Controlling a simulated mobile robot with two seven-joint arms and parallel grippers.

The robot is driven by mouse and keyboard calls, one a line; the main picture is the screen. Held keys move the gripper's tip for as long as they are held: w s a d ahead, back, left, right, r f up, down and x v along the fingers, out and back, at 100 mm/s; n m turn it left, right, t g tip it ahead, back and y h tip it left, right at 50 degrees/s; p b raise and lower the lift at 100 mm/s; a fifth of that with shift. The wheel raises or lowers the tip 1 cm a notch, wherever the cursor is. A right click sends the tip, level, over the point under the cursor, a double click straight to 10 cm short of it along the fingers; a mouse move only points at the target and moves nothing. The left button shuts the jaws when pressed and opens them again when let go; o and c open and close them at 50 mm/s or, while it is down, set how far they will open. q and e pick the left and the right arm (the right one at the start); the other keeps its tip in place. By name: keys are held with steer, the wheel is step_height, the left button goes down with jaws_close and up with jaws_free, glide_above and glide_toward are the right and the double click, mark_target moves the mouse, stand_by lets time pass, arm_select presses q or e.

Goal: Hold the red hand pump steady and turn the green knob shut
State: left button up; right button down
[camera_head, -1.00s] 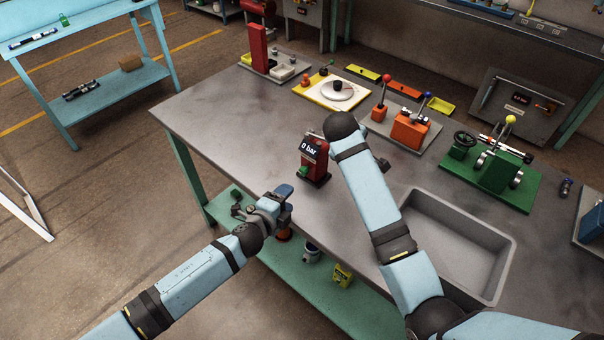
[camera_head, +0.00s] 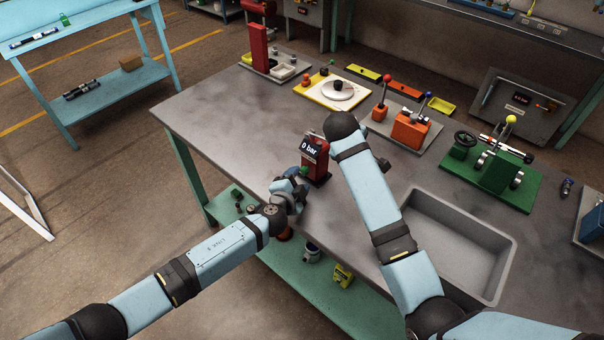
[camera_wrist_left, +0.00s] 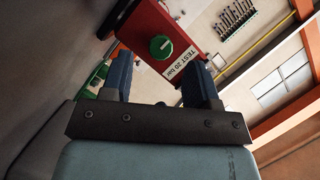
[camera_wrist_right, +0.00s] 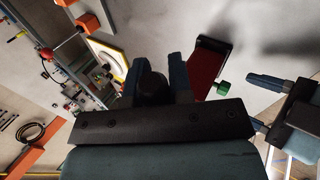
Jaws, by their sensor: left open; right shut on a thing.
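The red hand pump (camera_head: 317,158) stands upright on the grey bench with a "0 bar" display. Its green knob (camera_head: 304,170) faces my left gripper (camera_head: 297,174). In the left wrist view the green knob (camera_wrist_left: 161,47) is just ahead, between the open fingers (camera_wrist_left: 160,72) and apart from them. My right gripper (camera_wrist_right: 156,70) is shut on a black rounded part (camera_wrist_right: 151,90), seemingly the pump's handle. The red pump body (camera_wrist_right: 206,70) shows beside its fingers. In the head view my right arm hides the right gripper's fingers.
A sink (camera_head: 460,245) is at the right. A green fixture (camera_head: 495,175), an orange unit (camera_head: 410,130) and a yellow tray with a white dish (camera_head: 338,90) stand behind. A lower green shelf (camera_head: 310,277) holds a few items. The bench left of the pump is clear.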

mark_target(303, 174)
arm_select(q)
steer(key=shift+x, duration=1.75)
steer(key=c, duration=0.9)
steer(key=shift+f+m+t, duration=0.1)
steer(key=shift+m+t, duration=0.5)
steer(key=shift+m, duration=0.5)
steer(key=shift+f+m+t, duration=0.1)
steer(key=shift+m+t, duration=0.7)
steer(key=shift+m, duration=1.1)
